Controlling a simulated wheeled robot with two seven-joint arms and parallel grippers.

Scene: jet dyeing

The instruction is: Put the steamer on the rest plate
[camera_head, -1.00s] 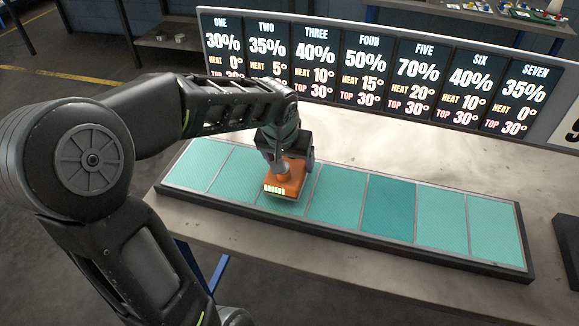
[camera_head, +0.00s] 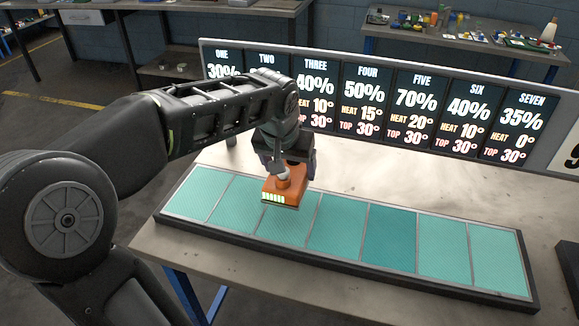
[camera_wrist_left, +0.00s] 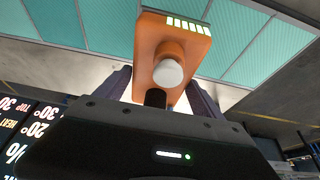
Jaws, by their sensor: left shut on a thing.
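The steamer (camera_head: 283,191) is an orange block with a row of lit pale bars on its front edge and a white knob on its body. My left gripper (camera_head: 287,168) is shut on it and holds it over the third panel of the teal strip, seemingly a little above the cloth. In the left wrist view the steamer (camera_wrist_left: 160,50) sits between the fingers of my left gripper (camera_wrist_left: 160,95), with teal panels beyond it. I cannot clearly identify the rest plate; a dark slab (camera_head: 568,262) shows at the right edge. My right gripper is not in view.
The framed row of teal panels (camera_head: 492,258) lies along the table (camera_head: 240,282); the fifth panel is darker. A sign board (camera_head: 418,105) with percentages and degrees stands behind it. A back bench (camera_head: 470,42) holds small items. Bare table lies between strip and board.

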